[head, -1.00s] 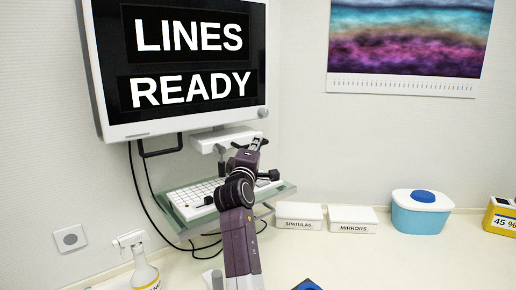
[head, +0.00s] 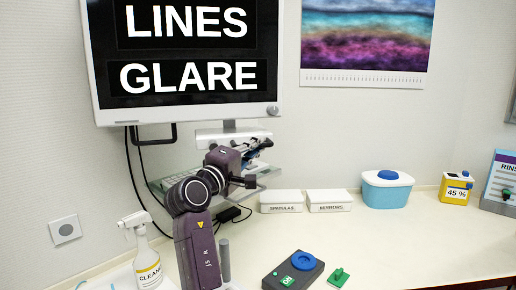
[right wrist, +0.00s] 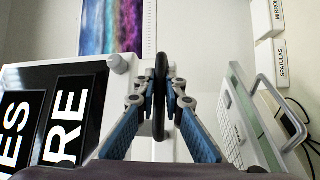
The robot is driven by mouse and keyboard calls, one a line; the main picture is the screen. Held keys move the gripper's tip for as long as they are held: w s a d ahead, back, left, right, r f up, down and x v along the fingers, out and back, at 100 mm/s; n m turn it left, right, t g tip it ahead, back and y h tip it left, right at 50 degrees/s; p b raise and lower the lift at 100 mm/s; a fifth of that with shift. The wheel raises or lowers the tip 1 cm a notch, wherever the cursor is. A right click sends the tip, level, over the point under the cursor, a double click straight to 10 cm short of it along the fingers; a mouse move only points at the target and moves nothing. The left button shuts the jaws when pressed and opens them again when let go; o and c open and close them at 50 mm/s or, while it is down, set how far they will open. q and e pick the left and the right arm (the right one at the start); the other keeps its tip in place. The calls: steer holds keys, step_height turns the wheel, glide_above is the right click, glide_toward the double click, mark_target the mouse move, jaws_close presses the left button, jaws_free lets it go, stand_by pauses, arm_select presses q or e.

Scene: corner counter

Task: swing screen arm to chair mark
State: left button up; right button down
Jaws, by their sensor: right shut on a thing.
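The white-framed screen (head: 186,100) hangs at upper left in the head view and reads "LINES GLARE". It also shows in the right wrist view (right wrist: 60,110) at left. A pale bracket (head: 232,137) sits under it, with a keyboard tray (head: 170,184) below. My right gripper (head: 254,156) is at the screen's lower right in the head view, its fingers partly hidden by my wrist. In the right wrist view the gripper (right wrist: 160,95) is shut on a dark upright handle (right wrist: 160,62) between screen and tray. My left gripper is not in view. I see no chair mark.
A spray bottle (head: 146,258) stands at lower left. White boxes of spatulas (head: 281,201) and mirrors (head: 329,201), a blue-lidded tub (head: 387,189) and a yellow container (head: 456,188) line the back. A blue-and-black device (head: 293,270) and a green piece (head: 339,277) lie in front. Cables hang behind the tray.

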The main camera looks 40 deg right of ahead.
steer(key=c, duration=2)
jaws_free()
steer(key=shift+c, duration=0.2)
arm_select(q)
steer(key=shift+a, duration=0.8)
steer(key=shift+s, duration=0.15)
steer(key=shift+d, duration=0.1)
arm_select(e)
steer(key=v, duration=0.7)
steer(key=shift+a, duration=0.3)
steer(key=shift+f, duration=0.1)
